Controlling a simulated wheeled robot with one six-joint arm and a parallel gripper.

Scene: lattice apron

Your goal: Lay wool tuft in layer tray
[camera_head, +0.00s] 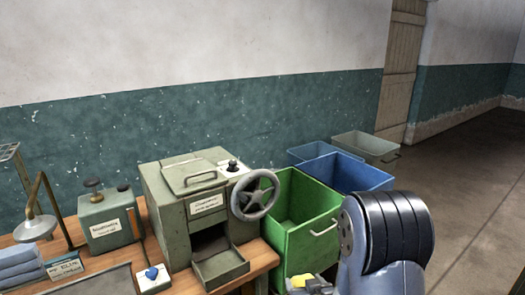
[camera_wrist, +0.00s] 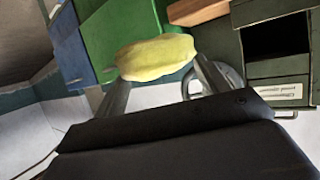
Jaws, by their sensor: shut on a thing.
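A pale yellow wool tuft (camera_wrist: 157,57) is held between the two fingers of my gripper (camera_wrist: 160,78) in the wrist view. The gripper is shut on it. In the head view a small yellow patch of the tuft (camera_head: 301,281) shows at the bottom edge, beside my arm and in front of the green bin. A flat grey tray with a pale rim (camera_head: 95,281) lies at the bottom left on the bench, cut off by the frame. A small open tray (camera_head: 221,269) juts from the machine's front opening. I cannot tell which is the layer tray.
The green-grey machine (camera_head: 172,205) with a handwheel (camera_head: 255,195) stands on the wooden bench (camera_head: 262,258). A green bin (camera_head: 312,240), blue bins (camera_head: 352,172) and a grey bin (camera_head: 372,148) stand right.

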